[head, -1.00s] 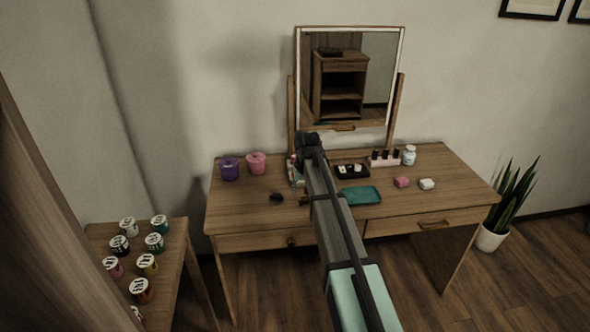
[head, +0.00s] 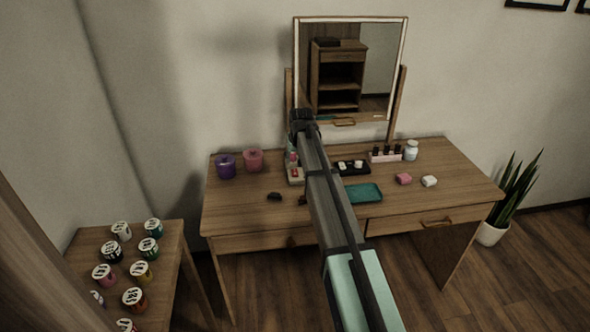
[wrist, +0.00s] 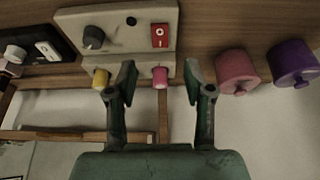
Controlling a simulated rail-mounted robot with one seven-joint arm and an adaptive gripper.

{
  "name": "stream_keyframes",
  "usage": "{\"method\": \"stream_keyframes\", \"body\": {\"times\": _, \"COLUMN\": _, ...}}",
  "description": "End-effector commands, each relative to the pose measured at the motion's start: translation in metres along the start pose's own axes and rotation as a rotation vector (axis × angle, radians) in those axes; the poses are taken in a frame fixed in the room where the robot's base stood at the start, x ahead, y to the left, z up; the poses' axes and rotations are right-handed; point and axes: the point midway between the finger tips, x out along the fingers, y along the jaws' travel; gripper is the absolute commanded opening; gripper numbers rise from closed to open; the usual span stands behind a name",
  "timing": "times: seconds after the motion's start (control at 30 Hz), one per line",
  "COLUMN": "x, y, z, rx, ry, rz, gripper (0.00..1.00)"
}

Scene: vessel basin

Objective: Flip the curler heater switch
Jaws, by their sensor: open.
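The curler heater (wrist: 128,18) is a beige box with a black knob (wrist: 94,38) and a red switch (wrist: 160,35) marked with a white circle. A yellow curler (wrist: 101,78) and a pink curler (wrist: 160,77) stand at its edge. In the head view the heater (head: 294,180) is on the dressing table, partly hidden by my arm. My gripper (wrist: 158,82) is open and empty in the wrist view. The pink curler shows between its fingertips, with the switch just beyond; I cannot tell the gap in depth. In the head view my gripper (head: 302,117) is above the table's back, before the mirror.
Purple (head: 225,167) and pink (head: 253,160) lidded pots stand left of the heater. A black tray (head: 352,168), teal tray (head: 361,193), nail polish rack (head: 386,155) and white jar (head: 411,150) lie right. The mirror (head: 352,65) stands behind. A side table (head: 165,235) holds several jars.

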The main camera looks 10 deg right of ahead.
Motion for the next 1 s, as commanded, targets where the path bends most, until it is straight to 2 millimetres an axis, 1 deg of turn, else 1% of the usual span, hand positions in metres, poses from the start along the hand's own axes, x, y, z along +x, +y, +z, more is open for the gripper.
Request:
{"method": "stream_keyframes", "body": {"times": 0.03, "x": 0.010, "y": 0.000, "z": -0.001, "rx": 0.000, "ry": -0.002, "rz": 0.000, "gripper": 0.52}}
{"method": "stream_keyframes", "body": {"times": 0.2, "x": 0.043, "y": 0.000, "z": -0.001, "rx": 0.000, "ry": -0.003, "rz": 0.000, "gripper": 0.52}}
{"method": "stream_keyframes", "body": {"times": 0.4, "x": 0.072, "y": -0.001, "z": -0.001, "rx": 0.000, "ry": -0.001, "rz": 0.000, "gripper": 0.52}}
{"method": "stream_keyframes", "body": {"times": 0.6, "x": 0.086, "y": -0.001, "z": 0.000, "rx": 0.000, "ry": -0.001, "rz": 0.000, "gripper": 0.52}}
{"method": "stream_keyframes", "body": {"times": 0.9, "x": 0.088, "y": 0.000, "z": 0.000, "rx": 0.000, "ry": 0.000, "rz": 0.000, "gripper": 0.52}}
{"method": "stream_keyframes", "body": {"times": 0.93, "x": 0.087, "y": 0.000, "z": 0.000, "rx": 0.000, "ry": 0.000, "rz": 0.000, "gripper": 0.49}}
{"method": "stream_keyframes", "body": {"times": 0.97, "x": 0.087, "y": 0.000, "z": 0.000, "rx": 0.000, "ry": 0.000, "rz": 0.000, "gripper": 0.38}}
{"method": "stream_keyframes", "body": {"times": 1.0, "x": 0.087, "y": 0.000, "z": 0.000, "rx": 0.000, "ry": 0.000, "rz": 0.000, "gripper": 0.24}}
